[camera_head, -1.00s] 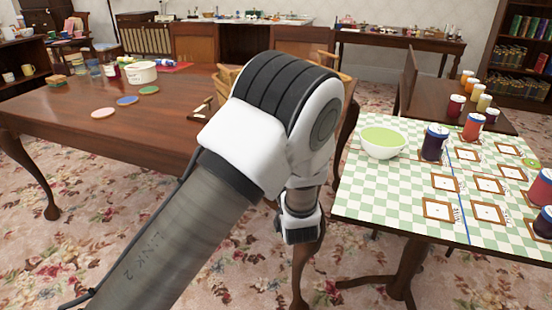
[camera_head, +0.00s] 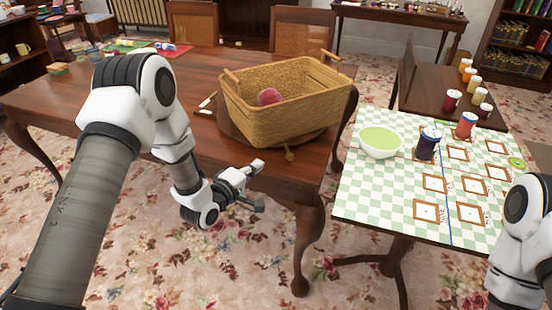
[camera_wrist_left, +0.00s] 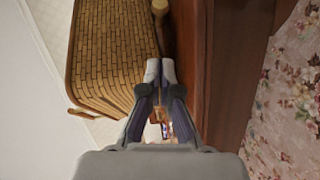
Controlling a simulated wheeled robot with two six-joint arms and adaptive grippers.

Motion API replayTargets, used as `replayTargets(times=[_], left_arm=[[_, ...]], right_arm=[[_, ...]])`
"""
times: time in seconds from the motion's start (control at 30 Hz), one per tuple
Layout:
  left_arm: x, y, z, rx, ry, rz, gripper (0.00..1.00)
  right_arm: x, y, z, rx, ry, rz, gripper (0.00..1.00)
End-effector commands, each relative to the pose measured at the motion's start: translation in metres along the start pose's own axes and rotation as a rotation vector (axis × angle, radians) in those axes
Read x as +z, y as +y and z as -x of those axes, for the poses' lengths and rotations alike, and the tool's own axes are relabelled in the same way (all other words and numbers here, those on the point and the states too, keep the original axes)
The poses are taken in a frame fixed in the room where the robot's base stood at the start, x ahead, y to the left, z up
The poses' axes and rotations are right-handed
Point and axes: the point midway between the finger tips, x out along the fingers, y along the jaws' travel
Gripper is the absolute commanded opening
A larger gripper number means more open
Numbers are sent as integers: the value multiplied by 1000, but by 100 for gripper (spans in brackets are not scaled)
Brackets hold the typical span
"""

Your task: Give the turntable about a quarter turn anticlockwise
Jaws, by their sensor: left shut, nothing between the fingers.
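The turntable (camera_head: 228,126) is a dark round wooden board on the brown table, mostly hidden under a wicker basket (camera_head: 290,118). A short peg with a round knob (camera_head: 289,154) sticks out from its front edge; a light wooden peg end also shows in the left wrist view (camera_wrist_left: 159,8). The basket has two handles and holds a red ball-like thing (camera_head: 268,97). My left gripper (camera_head: 259,165) is shut and empty, just off the table's front edge, left of the knob. In the left wrist view its fingertips (camera_wrist_left: 160,70) meet, short of the peg. My right gripper is out of view.
A light-handled tool (camera_head: 206,103) lies left of the turntable. The checkered table (camera_head: 370,190) at right carries a green-filled bowl (camera_head: 380,142), jars and small frames. My right arm shows at the right edge. Open carpet lies between the tables.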

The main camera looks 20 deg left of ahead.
Motion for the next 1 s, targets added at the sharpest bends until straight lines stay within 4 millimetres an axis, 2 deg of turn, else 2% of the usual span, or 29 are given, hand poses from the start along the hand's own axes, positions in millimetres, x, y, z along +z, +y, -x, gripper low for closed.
replayTargets(times=[0.2, 0.4, 1.0], left_arm=[[1, 1, -49, 2, -1, -3, 0], [24, 1, -68, 1, -1, -3, 0], [29, 1, -74, -1, 6, -1, 0]], right_arm=[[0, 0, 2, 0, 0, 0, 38], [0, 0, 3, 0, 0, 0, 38], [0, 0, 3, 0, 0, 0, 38]])
